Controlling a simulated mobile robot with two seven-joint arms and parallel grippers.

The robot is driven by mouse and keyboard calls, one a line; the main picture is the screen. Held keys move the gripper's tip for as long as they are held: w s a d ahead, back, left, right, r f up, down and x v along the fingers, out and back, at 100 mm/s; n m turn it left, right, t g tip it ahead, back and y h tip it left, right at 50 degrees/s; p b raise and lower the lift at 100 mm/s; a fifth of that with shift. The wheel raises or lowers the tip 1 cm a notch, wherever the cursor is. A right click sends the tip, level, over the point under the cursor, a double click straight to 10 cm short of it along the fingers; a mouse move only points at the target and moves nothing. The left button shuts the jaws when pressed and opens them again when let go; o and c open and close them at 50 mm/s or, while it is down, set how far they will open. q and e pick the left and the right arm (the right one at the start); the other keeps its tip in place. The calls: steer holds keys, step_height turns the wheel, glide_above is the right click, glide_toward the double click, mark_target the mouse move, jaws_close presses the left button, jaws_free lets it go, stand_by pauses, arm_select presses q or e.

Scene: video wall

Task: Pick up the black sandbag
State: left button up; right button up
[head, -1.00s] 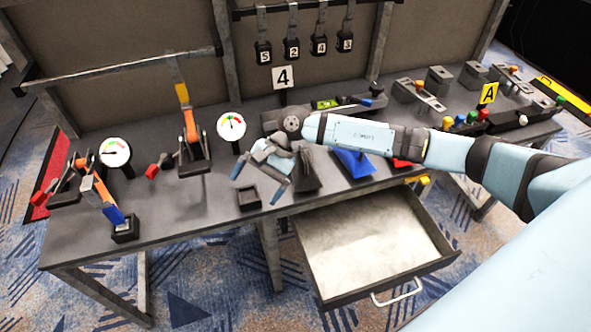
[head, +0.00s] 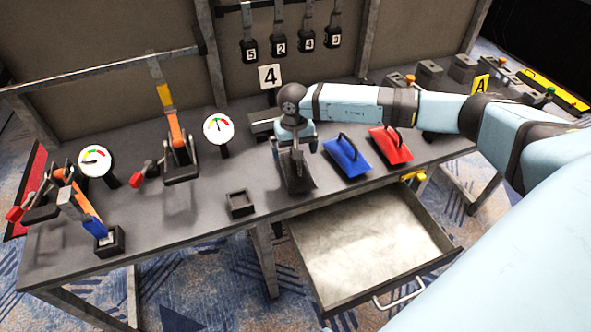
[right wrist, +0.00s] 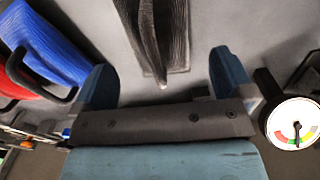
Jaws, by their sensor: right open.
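The black sandbag (head: 299,184) lies on the grey table between a small empty black box and the blue sandbag. In the right wrist view the black sandbag (right wrist: 180,40) is ahead, its dark strap-like handle standing up toward the camera. My right gripper (head: 294,149) points down just above the sandbag, partly hiding it. The gripper's blue fingers (right wrist: 162,62) are open, one on each side of the handle in that view. Whether they touch it cannot be told. My left gripper is not in view.
The blue sandbag (head: 347,158) and red sandbag (head: 392,150) lie to the right. The small black box (head: 240,204) is to the left, with a lever (head: 177,140) and a dial gauge (head: 218,128) beyond. An open drawer (head: 365,245) juts out below the table's front edge.

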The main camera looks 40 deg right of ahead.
mark_target(295, 164)
steer(key=shift+s+d+f, duration=0.1)
steer(key=shift+d+f, duration=0.05)
steer(key=shift+f, duration=2.5)
steer(key=c, duration=1.7)
steer(key=shift+r, duration=0.1)
steer(key=shift+c, duration=0.8)
steer(key=shift+r, duration=0.15)
